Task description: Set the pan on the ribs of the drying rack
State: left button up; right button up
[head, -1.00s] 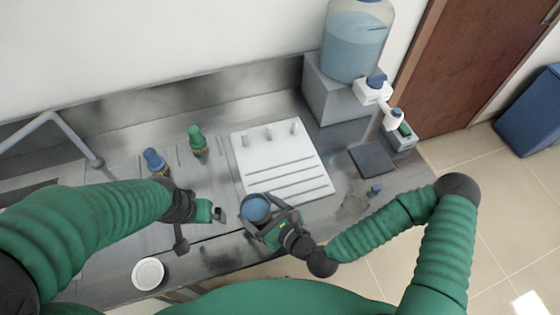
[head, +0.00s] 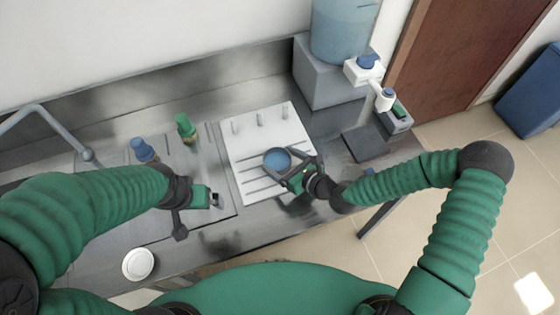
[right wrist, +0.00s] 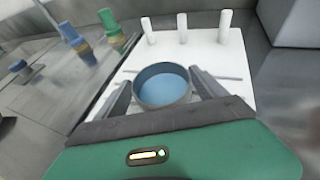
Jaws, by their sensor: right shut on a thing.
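The pan is a small round dish, blue inside with a grey rim (head: 277,161); it also shows in the right wrist view (right wrist: 163,86). My right gripper (head: 291,166) is shut on it, one finger on each side. The drying rack (head: 245,132) is a white board with dark ribs across its front part and three upright pegs at the back. The pan is over the ribbed part; whether it touches the ribs cannot be told. My left gripper (head: 216,199) is left of the rack, apart from it, and its jaw gap is unclear.
A blue-capped bottle (head: 143,150) and a green-capped bottle (head: 186,127) stand left of the rack. A large water container (head: 343,32) on a grey block is behind right. A dark plate (head: 370,142) lies right. A white round dish (head: 138,264) is at front left.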

jog(key=shift+d+f, duration=0.2)
jog(key=shift+f, duration=0.35)
jog(key=shift+d, duration=0.2)
jog(key=o, duration=2)
jog(key=shift+a, duration=0.75)
pick_arm(q)
jog(key=shift+d+r+p, duration=0.1)
jog(key=shift+r+p, duration=0.25)
jog(key=shift+r, duration=0.05)
pick_arm(e)
jog(key=v, duration=1.2)
jog(key=shift+d, duration=0.25)
